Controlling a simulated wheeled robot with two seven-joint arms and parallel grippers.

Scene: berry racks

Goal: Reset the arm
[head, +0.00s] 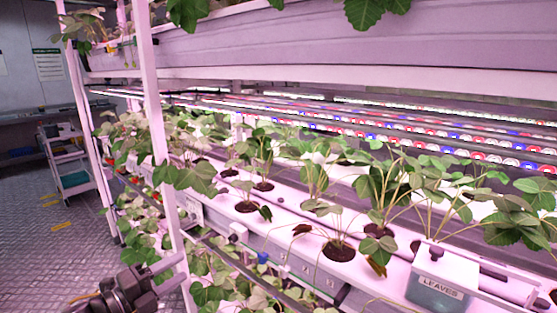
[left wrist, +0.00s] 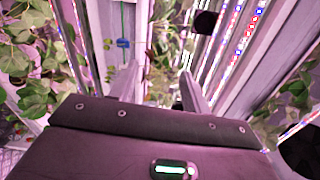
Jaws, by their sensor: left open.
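My left gripper (head: 180,270) comes in at the bottom left of the head view, in front of the lower rack beside the white upright post. Its two pale fingers are spread apart. In the left wrist view the gripper (left wrist: 159,80) has open fingers with nothing between them. Leaves and rack parts show beyond the fingers. My right gripper is in neither view.
A white growing trough (head: 290,219) with several strawberry plants runs across the head view. A bin labelled LEAVES (head: 442,283) hangs at the right. A white post (head: 160,130) stands close to my left gripper. A cart (head: 72,172) stands on the open floor at left.

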